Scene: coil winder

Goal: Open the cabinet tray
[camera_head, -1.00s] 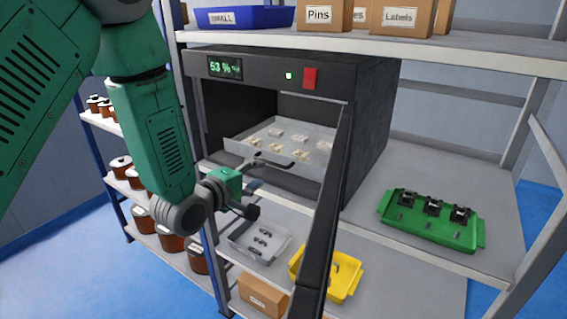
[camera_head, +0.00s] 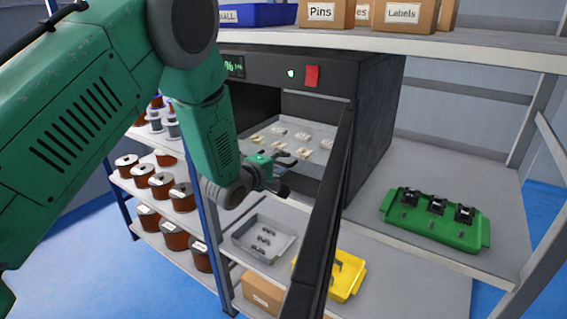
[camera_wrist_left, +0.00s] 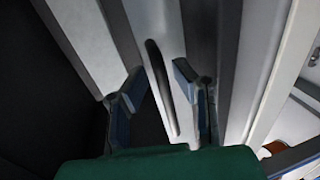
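The black cabinet (camera_head: 378,110) stands on the shelf with its door (camera_head: 322,220) swung open towards me. Inside is the grey tray (camera_head: 322,133), holding several small pale parts. My left gripper (camera_head: 285,170) is at the tray's front, and it hides most of the handle in the head view. In the left wrist view, the left gripper (camera_wrist_left: 160,92) has its two fingers apart, with the dark bar handle (camera_wrist_left: 162,90) of the tray front between them. I cannot tell whether a finger touches the handle. My right gripper is not in view.
The open door stands close to the right of my left gripper. A green tray (camera_head: 433,220) with black parts lies on the shelf at right. A grey bin (camera_head: 264,238) and a yellow bin (camera_head: 346,275) stand below. Shelves with copper spools (camera_head: 160,185) are at left.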

